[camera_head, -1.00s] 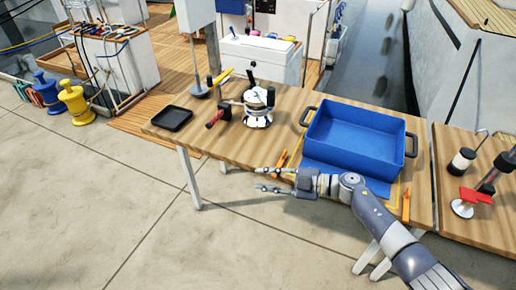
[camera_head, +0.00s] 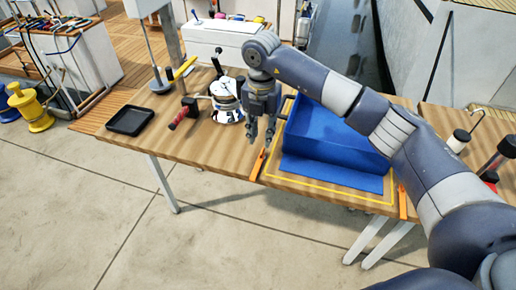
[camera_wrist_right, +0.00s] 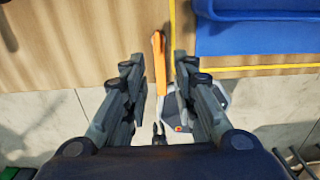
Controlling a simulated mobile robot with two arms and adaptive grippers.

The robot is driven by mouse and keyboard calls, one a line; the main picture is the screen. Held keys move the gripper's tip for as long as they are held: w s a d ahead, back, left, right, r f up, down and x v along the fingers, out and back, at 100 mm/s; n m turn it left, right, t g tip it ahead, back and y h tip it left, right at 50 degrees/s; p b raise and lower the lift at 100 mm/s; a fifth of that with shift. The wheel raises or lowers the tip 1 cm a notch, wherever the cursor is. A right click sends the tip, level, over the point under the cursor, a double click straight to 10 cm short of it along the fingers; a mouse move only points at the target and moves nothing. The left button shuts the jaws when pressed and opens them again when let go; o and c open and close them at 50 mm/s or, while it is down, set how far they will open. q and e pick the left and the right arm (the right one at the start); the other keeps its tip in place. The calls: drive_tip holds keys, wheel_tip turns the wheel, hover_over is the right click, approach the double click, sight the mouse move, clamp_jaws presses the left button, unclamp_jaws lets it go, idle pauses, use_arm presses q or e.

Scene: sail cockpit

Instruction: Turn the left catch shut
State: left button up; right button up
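The left catch (camera_head: 259,163) is a slim orange lever on the table's front edge, left of the blue bin (camera_head: 330,138). In the right wrist view the catch (camera_wrist_right: 158,62) lies lengthwise toward the table edge, in the gap between my fingers as seen from above. My right gripper (camera_head: 261,138) points down with its fingers apart, just behind and above the catch. It holds nothing, and I cannot tell that it touches the catch. A second orange catch (camera_head: 402,203) stands at the right of the bin. My left gripper is not in view.
A yellow outline (camera_head: 330,194) and a blue mat (camera_head: 335,174) lie at the bin. A white-and-black device (camera_head: 227,103), a red-handled tool (camera_head: 178,119) and a black tray (camera_head: 129,120) are to the left.

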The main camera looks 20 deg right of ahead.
sight(261, 154)
wheel_tip(261, 154, down, 7)
drive_tip(key=shift+f+p, duration=0.15)
drive_tip(key=shift+p, duration=0.2)
clamp_jaws()
